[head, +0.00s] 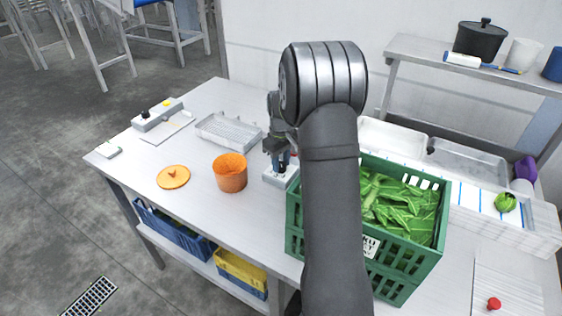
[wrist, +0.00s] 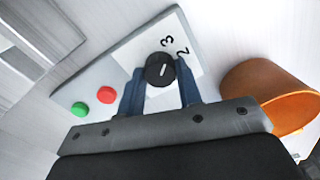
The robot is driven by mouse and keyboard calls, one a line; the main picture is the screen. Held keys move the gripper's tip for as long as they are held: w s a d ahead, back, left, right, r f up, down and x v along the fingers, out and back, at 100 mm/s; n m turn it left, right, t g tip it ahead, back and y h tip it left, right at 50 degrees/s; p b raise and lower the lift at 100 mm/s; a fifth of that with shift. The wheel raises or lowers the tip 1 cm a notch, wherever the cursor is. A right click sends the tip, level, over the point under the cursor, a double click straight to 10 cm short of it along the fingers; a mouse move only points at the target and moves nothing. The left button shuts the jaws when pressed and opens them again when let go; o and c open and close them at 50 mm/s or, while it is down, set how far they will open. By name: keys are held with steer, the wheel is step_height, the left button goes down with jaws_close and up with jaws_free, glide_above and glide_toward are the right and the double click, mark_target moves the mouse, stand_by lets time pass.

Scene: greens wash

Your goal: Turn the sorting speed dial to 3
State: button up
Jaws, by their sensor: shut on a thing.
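The sorting speed dial (wrist: 160,70) is a black round knob with a white pointer line on a light control panel (wrist: 125,62). The printed numbers 3 and 2 show beyond it in the wrist view; other markings are hidden. I cannot tell exactly which number the line points to. My gripper (wrist: 160,88) has a finger on each side of the dial and is shut on it. In the head view my gripper (head: 281,162) points down over the panel (head: 272,180), and the dial is hidden there.
A green and a red button (wrist: 106,95) sit on the same panel. An orange pot (head: 230,175) stands close to the panel, with an orange lid (head: 173,177) farther left. A green crate (head: 296,232) of leaves is to the right. A wire tray (head: 228,131) lies behind.

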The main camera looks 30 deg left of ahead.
mark_target(281, 164)
steer(key=shift+n, duration=0.6)
steer(key=o, duration=1)
step_height(281, 164, up, 18)
steer(key=shift+f, duration=0.25)
steer(key=shift+f, duration=0.1)
step_height(281, 164, down, 17)
steer(key=shift+f, duration=0.15)
stand_by(0.6)
